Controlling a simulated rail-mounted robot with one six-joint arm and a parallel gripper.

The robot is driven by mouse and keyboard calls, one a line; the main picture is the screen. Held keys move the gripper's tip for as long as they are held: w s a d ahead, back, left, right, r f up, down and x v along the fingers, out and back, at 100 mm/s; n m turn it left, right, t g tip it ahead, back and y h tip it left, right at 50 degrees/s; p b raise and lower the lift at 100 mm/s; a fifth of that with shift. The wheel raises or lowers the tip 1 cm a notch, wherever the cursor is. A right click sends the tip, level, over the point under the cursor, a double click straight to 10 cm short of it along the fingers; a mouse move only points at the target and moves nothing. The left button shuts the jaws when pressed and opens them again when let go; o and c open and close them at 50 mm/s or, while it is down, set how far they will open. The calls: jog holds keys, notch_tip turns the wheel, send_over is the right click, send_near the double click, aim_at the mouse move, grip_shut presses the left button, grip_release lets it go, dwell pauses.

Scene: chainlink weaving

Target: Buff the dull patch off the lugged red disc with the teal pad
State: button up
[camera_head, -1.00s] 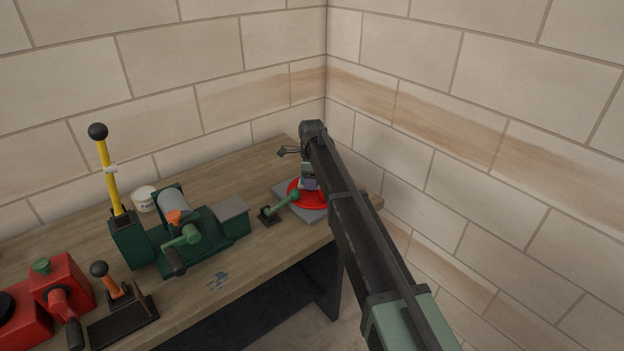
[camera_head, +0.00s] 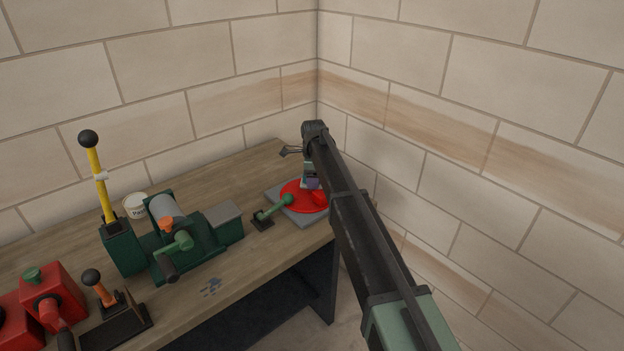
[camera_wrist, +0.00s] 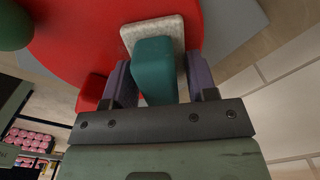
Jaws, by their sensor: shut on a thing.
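The red disc (camera_head: 292,196) lies flat on a grey plate (camera_head: 272,189) at the far right end of the bench. It also fills the upper left of the wrist view (camera_wrist: 75,40), where a red lug (camera_wrist: 92,88) shows at its edge. My gripper (camera_wrist: 160,78) is shut on the teal pad (camera_wrist: 153,65), whose pale grey underside block (camera_wrist: 187,28) is at the disc's surface near its rim. I cannot tell whether it touches. In the head view my arm and gripper (camera_head: 313,182) hide part of the disc. I cannot see the dull patch.
A green-handled lever (camera_head: 272,211) stands beside the disc's plate. Walls close in behind and to the right. The bench front has bare wood.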

aim_at(305, 189)
jog(key=shift+s, duration=0.1)
jog(key=shift+s+a+r, duration=0.1)
jog(key=shift+s+a, duration=0.5)
jog(key=shift+a, duration=0.1)
jog(key=shift+s+a, duration=0.65)
jog(key=shift+a, duration=0.1)
jog(key=shift+w+d, duration=0.1)
jog(key=shift+d, duration=0.05)
jog(key=shift+w+d+f, duration=0.2)
jog(key=shift+w+d, duration=0.9)
jog(key=shift+d, duration=0.15)
